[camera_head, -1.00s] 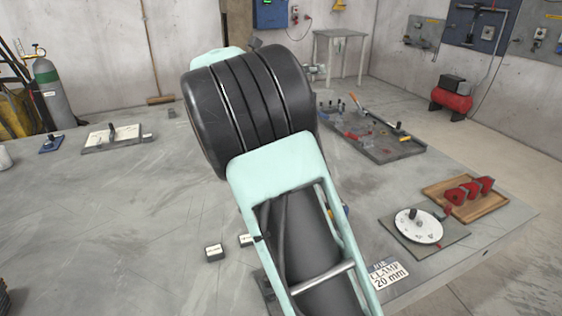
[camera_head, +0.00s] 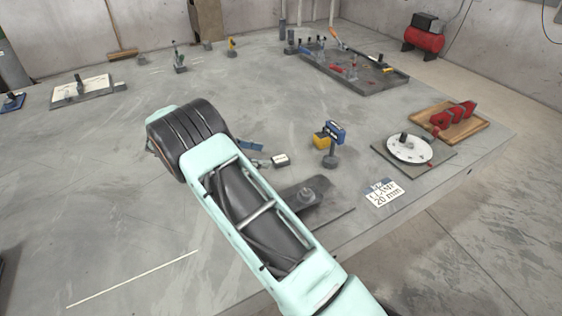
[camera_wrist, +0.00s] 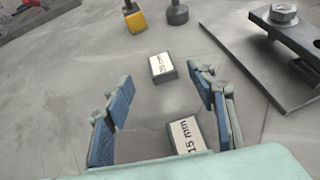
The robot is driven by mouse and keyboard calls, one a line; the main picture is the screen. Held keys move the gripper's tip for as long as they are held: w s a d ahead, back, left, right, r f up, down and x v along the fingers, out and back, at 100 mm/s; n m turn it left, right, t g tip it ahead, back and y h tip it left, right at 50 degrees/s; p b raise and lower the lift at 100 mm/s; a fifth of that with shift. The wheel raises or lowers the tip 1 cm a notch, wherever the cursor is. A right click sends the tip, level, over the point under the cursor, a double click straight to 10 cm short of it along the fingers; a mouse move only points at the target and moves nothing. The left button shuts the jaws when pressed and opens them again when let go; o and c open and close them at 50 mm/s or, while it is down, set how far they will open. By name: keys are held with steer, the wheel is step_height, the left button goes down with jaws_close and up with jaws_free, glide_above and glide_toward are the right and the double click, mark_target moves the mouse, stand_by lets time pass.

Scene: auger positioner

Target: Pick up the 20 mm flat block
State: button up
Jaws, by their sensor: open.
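No block in view can be read as 20 mm. In the wrist view, a dark block with a white label (camera_wrist: 162,67) lies flat on the table, its figure not clearly legible. A second block labelled 15 mm (camera_wrist: 185,134) lies nearer, beside the right finger and partly hidden by my gripper body. My gripper (camera_wrist: 157,76) is open and empty, its blue-padded fingers spread, with the farther block in line between the fingertips. In the head view, one labelled block (camera_head: 280,160) shows just right of my gripper (camera_head: 250,152), which is mostly hidden behind my wrist.
A dark plate with a bolt (camera_head: 310,194) lies right of my arm. A card reading 20 mm (camera_head: 384,193) lies near the table edge. A blue-and-yellow device (camera_head: 330,136), a white dial (camera_head: 408,148) and a tool tray (camera_head: 358,77) stand farther off.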

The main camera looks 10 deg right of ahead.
mark_target(280, 159)
steer(key=x, duration=0.6)
steer(key=shift+s+d+f, duration=0.1)
steer(key=shift+d+f, duration=0.05)
steer(key=shift+f, duration=0.05)
steer(key=shift+c, duration=0.6)
jaws_close()
